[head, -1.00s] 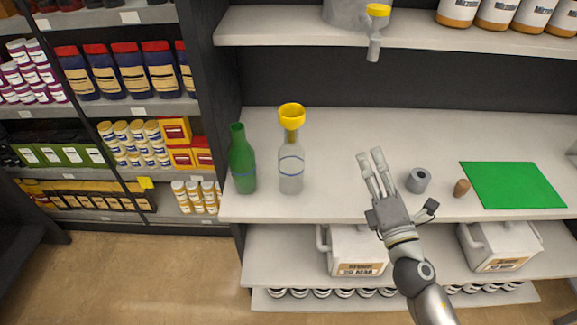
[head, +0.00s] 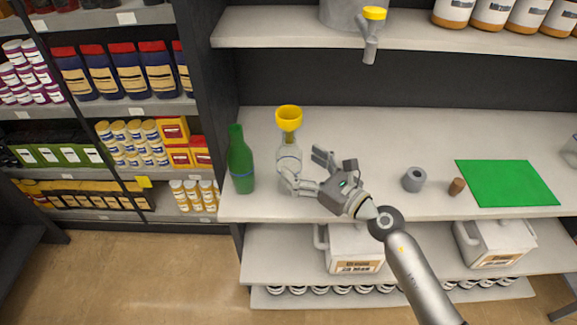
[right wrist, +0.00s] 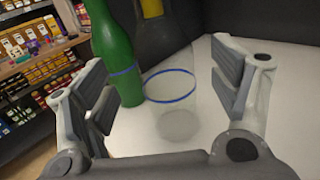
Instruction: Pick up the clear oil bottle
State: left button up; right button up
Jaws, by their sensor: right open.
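The clear oil bottle (head: 288,153) stands upright on the middle shelf, with a yellow funnel (head: 288,117) at its top. A blue ring runs around its body. My right gripper (head: 306,170) is open, beside the bottle on its right, with one finger overlapping its lower part in the head view. In the right wrist view the clear bottle (right wrist: 170,98) appears between the two open fingers (right wrist: 165,95), with space on both sides. I cannot tell how deep it sits between them. My left gripper is not in view.
A green bottle (head: 240,160) stands close on the clear bottle's left. A grey ring (head: 414,179), a brown cork (head: 456,187) and a green mat (head: 507,183) lie to the right. An upper shelf (head: 300,30) overhangs the back.

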aim_at(289, 153)
jog(key=shift+w+a+r, duration=0.2)
jog(key=shift+w+a, duration=0.15)
jog(key=shift+w, duration=0.15)
jog(key=p+x, duration=0.1)
jog(key=x, duration=0.3)
jog(key=shift+w+f, duration=0.1)
jog(key=shift+f, duration=0.05)
jog(key=shift+d, duration=0.1)
jog(key=shift+c, duration=0.6)
jog(key=c, duration=1.4)
jog(key=shift+c, duration=0.9)
